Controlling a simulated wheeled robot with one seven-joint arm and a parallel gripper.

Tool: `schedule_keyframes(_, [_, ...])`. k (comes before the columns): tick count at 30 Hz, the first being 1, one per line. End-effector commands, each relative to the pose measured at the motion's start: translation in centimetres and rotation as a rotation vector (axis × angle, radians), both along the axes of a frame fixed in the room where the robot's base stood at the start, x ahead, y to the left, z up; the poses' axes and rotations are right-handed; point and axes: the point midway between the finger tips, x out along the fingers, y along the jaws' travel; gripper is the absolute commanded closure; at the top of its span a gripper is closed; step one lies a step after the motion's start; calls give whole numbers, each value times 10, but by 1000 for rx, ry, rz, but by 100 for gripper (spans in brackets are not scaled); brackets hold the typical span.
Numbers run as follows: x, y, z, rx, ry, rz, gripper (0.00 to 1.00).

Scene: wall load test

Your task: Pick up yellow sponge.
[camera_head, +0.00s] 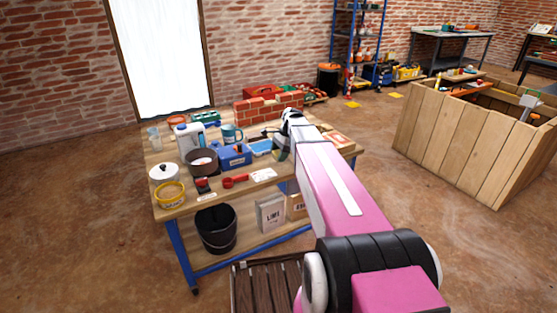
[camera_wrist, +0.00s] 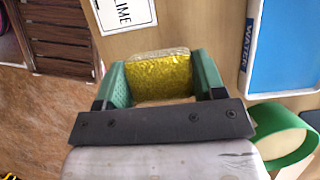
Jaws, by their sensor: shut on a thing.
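The yellow sponge (camera_wrist: 158,75) sits between the two green fingers of my gripper (camera_wrist: 162,82) in the wrist view. My gripper is shut on it, with a finger against each side. A tan wooden surface lies beneath the sponge; I cannot tell whether the sponge touches it. In the head view my pink arm reaches over the workbench (camera_head: 290,180), and its end hides the sponge and the fingers.
A blue tray labelled WATER (camera_wrist: 288,50) and a green round thing (camera_wrist: 280,135) lie right of my gripper. The bench also holds a blue box (camera_head: 234,156), a teal mug (camera_head: 230,134), a brown pot (camera_head: 202,161) and a small brick wall (camera_head: 268,108). A wooden crate (camera_head: 450,140) stands at right.

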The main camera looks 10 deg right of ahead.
Motion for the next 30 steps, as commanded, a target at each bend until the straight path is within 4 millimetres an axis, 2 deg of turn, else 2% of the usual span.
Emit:
schedule_keyframes(1, [0, 0, 11, -1, -2, 1, 63])
schedule_keyframes(6, [-26, 37, 34, 0, -2, 2, 63])
schedule_keyframes(15, [-52, 83, 65, 0, 0, 2, 63])
schedule_keyframes(21, [-59, 97, 75, 0, 0, 1, 63])
schedule_keyframes(30, [-60, 100, 77, 0, 0, -1, 63])
